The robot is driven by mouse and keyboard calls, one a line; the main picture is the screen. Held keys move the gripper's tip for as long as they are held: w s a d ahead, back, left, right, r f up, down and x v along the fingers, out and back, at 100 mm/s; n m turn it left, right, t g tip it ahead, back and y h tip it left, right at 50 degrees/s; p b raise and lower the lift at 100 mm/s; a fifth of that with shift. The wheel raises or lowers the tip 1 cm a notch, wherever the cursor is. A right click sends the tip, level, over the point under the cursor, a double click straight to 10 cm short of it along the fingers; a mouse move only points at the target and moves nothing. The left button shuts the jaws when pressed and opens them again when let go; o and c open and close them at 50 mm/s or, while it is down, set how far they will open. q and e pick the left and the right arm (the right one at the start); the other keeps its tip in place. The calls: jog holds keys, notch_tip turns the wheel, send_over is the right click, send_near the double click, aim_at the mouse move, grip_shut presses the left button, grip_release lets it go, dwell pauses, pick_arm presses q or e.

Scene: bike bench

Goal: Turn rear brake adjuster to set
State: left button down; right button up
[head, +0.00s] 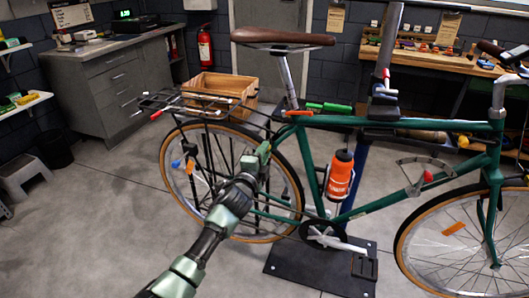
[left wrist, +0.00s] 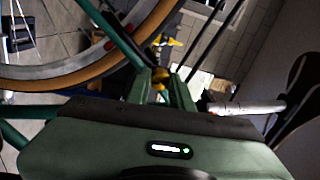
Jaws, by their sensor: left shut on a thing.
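The green bike (head: 345,120) is held upright, with its rear wheel (head: 164,165) at the left. My left gripper (head: 264,150) reaches up from the bottom to the upper rear part of the frame, beside the rear wheel. In the left wrist view the fingers (left wrist: 163,88) are closed around a small brass-yellow knob (left wrist: 160,73), which looks like the rear brake adjuster. In the head view the gripper hides the knob. How far the knob is turned cannot be told. My right gripper is not in view.
An orange bottle (head: 340,175) sits in the frame. The rear rack (head: 185,103) extends left above the wheel, with a wooden crate (head: 222,88) behind it. The stand's dark base plate (head: 320,265) lies under the bike.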

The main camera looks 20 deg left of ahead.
pick_arm(q)
jog(key=shift+f+n+p, duration=0.15)
jog(key=shift+n+p, duration=1.3)
jog(key=shift+n, duration=6.85)
